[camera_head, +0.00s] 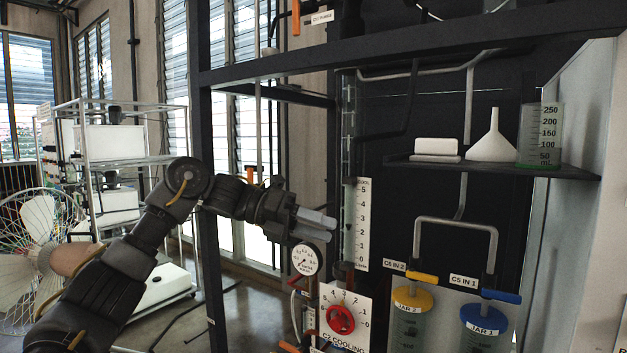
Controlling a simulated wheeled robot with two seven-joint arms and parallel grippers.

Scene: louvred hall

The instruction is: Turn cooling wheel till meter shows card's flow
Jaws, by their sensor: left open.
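The red cooling wheel (340,320) sits on a white dial plate labelled C2 COOLING, with a number scale around it, at the bottom middle. The flow meter (361,225) is a tall white scale with numbers up to 5 beside a clear vertical tube. I cannot make out its reading. A round gauge (306,259) hangs to the left of the meter. My left gripper (333,222) is open and empty, above the wheel and just left of the meter's scale, apart from the wheel. I cannot see a card with a flow value. My right gripper is not in view.
Jar 2 (411,312) with a yellow lid and jar 1 (484,326) with a blue lid stand right of the wheel. A shelf (560,173) holds a funnel (492,142) and a beaker (539,135). A dark frame post (205,200) stands left.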

